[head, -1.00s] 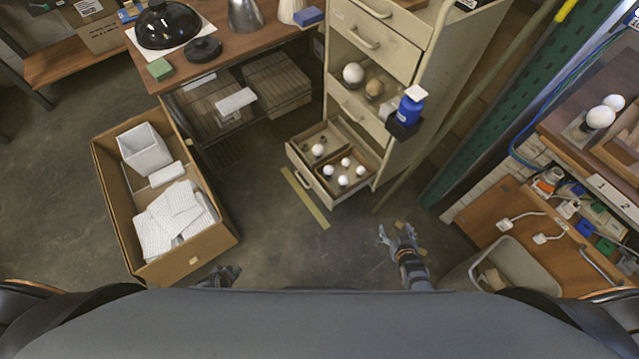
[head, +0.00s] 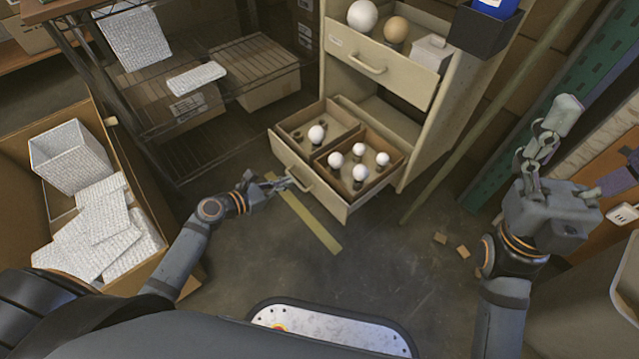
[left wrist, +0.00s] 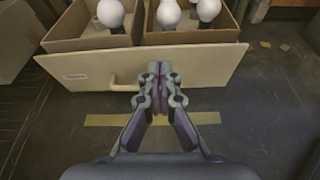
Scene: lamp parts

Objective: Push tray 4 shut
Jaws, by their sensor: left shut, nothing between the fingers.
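The lowest drawer of the beige cabinet, which I take to be tray 4 (head: 330,205), stands pulled out near the floor; its label is unreadable. It holds two cardboard boxes with several white bulbs (head: 359,172). Its front and bar handle (left wrist: 125,86) also show in the left wrist view. My left gripper (head: 284,183) is shut and empty at the drawer front, beside the handle. In the left wrist view its fingertips (left wrist: 160,72) are together before the front panel; I cannot tell if they touch it. My right gripper (head: 560,135) is raised at the right, away from the drawer.
A higher drawer (head: 375,62) is also open, with round bulbs and a white box. A black holder (head: 487,28) is on the cabinet's right side. A cardboard box (head: 130,190) of white packaging stands at left. Yellow tape (head: 310,220) and small brown scraps lie on the floor.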

